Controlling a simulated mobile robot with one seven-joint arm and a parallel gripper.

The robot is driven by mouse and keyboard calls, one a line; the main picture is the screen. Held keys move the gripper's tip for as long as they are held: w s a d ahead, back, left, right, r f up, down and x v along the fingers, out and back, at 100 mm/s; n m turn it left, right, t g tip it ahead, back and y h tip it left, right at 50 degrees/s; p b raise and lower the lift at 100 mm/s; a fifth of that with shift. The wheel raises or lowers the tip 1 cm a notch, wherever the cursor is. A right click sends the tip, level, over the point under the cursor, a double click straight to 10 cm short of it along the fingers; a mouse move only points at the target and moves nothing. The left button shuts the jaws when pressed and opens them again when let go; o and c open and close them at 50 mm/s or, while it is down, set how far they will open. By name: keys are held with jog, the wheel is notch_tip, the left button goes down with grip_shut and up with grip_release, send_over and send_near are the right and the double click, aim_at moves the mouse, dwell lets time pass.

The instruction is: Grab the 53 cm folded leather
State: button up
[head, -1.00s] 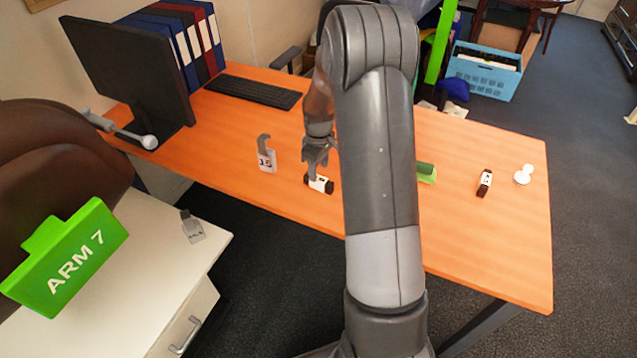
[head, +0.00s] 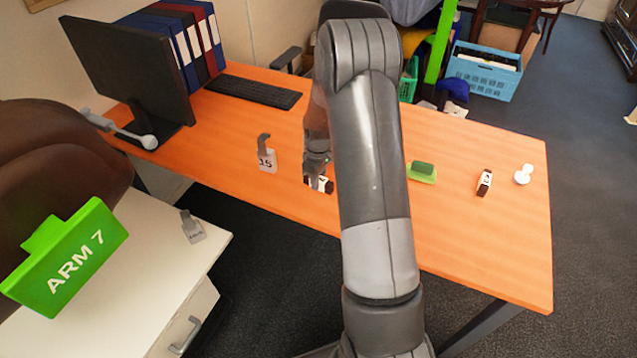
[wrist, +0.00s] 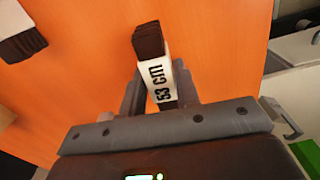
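The folded leather marked "53 cm" (wrist: 160,80) is a dark brown strip with a white label band. In the wrist view it lies between the two fingers of my gripper (wrist: 160,88). One finger is on each side, very close to the label; whether they touch it I cannot tell. In the head view the leather (head: 327,186) lies on the orange desk (head: 450,240), partly covered by my gripper (head: 316,172). The gripper looks open around the leather, low over the desk.
A grey piece tagged 15 (head: 266,155) stands to the left of my gripper. A green item (head: 422,173), another dark labelled piece (head: 484,182) and a white round item (head: 523,175) are to the right. A monitor (head: 130,75) and keyboard (head: 253,92) are behind.

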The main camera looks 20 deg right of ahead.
grip_shut()
